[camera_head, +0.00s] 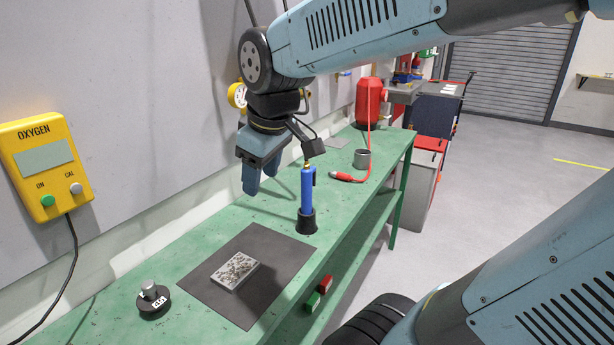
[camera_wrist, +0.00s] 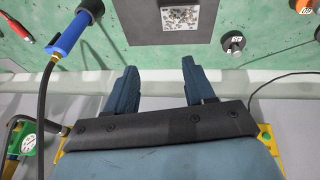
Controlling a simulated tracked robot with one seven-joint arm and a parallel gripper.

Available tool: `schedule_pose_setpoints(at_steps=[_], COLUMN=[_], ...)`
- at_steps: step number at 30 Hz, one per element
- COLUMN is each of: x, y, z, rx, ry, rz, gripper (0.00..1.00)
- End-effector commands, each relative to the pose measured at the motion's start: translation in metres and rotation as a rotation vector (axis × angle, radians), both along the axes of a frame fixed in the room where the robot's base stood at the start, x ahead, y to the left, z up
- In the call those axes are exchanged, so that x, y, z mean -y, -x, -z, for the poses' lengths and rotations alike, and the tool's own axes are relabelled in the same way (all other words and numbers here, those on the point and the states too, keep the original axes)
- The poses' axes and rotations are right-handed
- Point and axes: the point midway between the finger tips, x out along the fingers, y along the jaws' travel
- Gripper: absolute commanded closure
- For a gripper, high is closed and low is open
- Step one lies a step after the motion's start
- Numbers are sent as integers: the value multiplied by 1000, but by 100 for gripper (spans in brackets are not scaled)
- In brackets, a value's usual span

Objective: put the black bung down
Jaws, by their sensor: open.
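A black round piece with a grey knob and a small white label, which looks like the black bung (camera_head: 153,302), sits upright on the green bench left of the dark mat. It also shows in the wrist view (camera_wrist: 232,45), beyond my gripper and to the right. My gripper (camera_head: 261,180) is above the bench near the wall, pointing down, well apart from the bung. In the wrist view my gripper (camera_wrist: 159,70) has its two fingers spread with nothing between them.
A dark mat (camera_head: 275,241) with a speckled plate (camera_head: 235,271) lies on the green bench (camera_head: 120,328). A blue tool (camera_head: 307,190) stands in a black base near my gripper.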

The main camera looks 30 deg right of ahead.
Motion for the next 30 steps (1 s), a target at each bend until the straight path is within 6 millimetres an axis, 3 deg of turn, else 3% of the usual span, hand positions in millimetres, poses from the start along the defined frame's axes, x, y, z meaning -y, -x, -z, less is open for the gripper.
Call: schedule_pose_setpoints(at_steps=[3, 10, 30], x=[30, 60, 61], y=[23, 52, 58], z=[-5, -5, -4], rx=[50, 114, 127], ry=[-69, -171, -197], rz=[229, 525, 592], gripper=[46, 46, 49])
